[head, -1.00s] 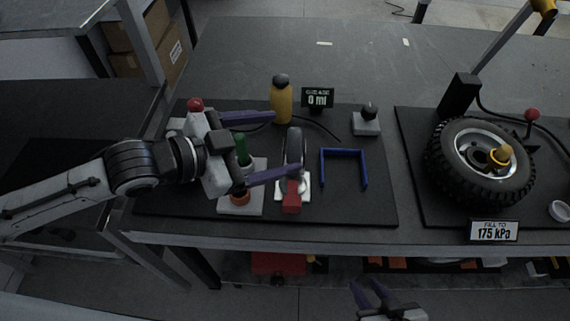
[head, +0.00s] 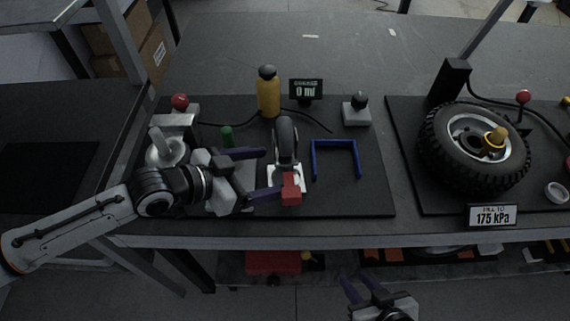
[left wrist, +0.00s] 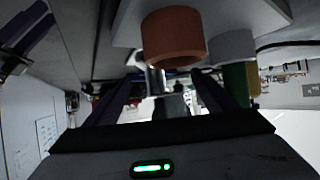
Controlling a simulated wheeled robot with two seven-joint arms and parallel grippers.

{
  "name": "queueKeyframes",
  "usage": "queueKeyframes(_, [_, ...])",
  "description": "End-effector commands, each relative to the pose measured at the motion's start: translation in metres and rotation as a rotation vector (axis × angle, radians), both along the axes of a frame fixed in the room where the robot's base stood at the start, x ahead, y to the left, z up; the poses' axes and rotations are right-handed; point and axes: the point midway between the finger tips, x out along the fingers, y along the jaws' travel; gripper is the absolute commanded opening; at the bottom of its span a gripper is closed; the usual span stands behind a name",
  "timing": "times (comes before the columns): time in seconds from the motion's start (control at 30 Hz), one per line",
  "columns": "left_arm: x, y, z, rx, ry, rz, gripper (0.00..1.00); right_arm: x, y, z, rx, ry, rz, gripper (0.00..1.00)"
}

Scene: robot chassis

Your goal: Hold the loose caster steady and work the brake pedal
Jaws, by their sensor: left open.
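The caster, with a dark wheel (head: 286,138) and a white plate, stands upright on the black mat. Its red brake pedal (head: 291,189) faces the front edge. My left gripper (head: 272,172) is open just left of the caster, one purple finger near the wheel and the lower one close to the pedal. Whether that finger touches the pedal cannot be told. In the left wrist view both fingers (left wrist: 160,97) are apart, with dark and silvery parts between them that I cannot identify surely. My right gripper (head: 358,277) is open and empty in front of the table.
A blue frame (head: 335,144) stands right of the caster. A yellow bottle (head: 268,95), a "0 mi" display (head: 306,89) and a black-knobbed block (head: 356,111) are behind. A green peg (head: 227,136) is left. A tyre (head: 474,148) lies on the right mat.

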Motion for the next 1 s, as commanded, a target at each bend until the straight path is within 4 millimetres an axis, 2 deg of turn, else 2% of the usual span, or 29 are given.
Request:
queueKeyframes(0.1, [0.008,-0.012,-0.009,-0.001,0.000,0.000,0.78,-0.001,0.000,-0.007,0.000,0.002,0.000,0.31])
queueKeyframes(0.3, [0.016,-0.024,-0.016,0.000,0.000,0.000,0.78,-0.001,0.000,-0.012,0.000,0.002,0.000,0.31])
queueKeyframes(0.7, [0.019,-0.027,-0.017,0.001,0.000,0.001,0.78,-0.001,0.000,-0.013,0.000,0.002,0.000,0.31])
queueKeyframes(1.0, [0.019,-0.027,-0.017,0.001,0.000,0.001,0.28,-0.001,0.000,-0.013,0.000,0.001,0.000,0.31])
